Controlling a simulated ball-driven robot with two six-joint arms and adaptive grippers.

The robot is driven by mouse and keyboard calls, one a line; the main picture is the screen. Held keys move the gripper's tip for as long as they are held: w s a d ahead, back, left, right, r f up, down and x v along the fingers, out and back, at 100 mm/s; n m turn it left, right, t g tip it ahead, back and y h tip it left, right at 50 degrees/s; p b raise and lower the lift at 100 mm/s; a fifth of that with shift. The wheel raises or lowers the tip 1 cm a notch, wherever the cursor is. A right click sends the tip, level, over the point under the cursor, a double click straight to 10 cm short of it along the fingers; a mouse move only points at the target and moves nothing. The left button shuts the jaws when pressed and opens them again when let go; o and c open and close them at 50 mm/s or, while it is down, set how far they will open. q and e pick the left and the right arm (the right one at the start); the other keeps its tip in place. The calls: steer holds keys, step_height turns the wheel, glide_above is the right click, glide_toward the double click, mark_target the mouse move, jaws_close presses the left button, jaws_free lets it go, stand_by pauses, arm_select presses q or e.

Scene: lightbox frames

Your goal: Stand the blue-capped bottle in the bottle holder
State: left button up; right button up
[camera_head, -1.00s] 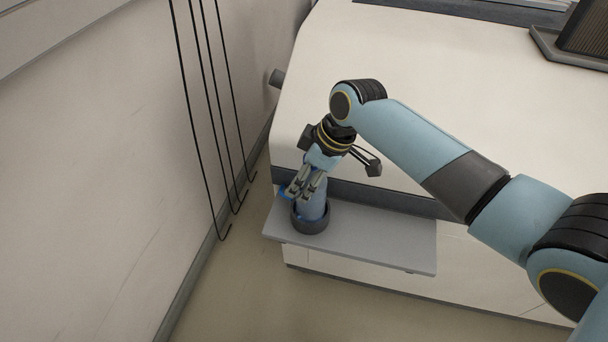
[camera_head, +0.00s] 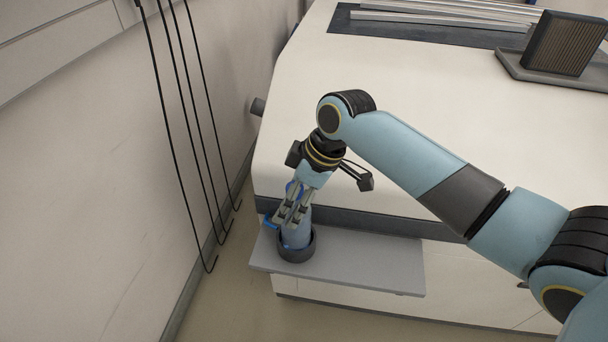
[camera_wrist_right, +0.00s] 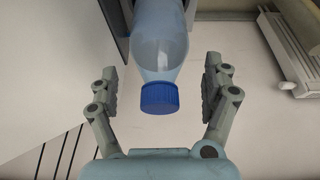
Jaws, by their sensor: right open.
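The clear bluish bottle (camera_head: 299,236) stands in the dark round bottle holder (camera_head: 297,255) on the grey shelf. Its lower end is hidden inside the holder's ring. My right gripper (camera_head: 287,218) is at the bottle's upper part, partly covering it. In the right wrist view, the bottle (camera_wrist_right: 160,45) and its blue cap (camera_wrist_right: 159,98) lie between the two fingers of my right gripper (camera_wrist_right: 161,78). The gripper is open, with a visible gap on each side of the bottle. My left gripper is not in view.
The grey shelf (camera_head: 365,262) juts from the front of a large white cabinet (camera_head: 420,100); its right part is bare. A dark tray (camera_head: 530,72) with a ribbed block (camera_head: 563,45) sits at the back right.

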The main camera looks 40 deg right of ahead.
steer(key=v, duration=0.8)
steer(key=shift+s+r, duration=0.2)
steer(key=shift+r, duration=0.1)
steer(key=shift+d, duration=0.1)
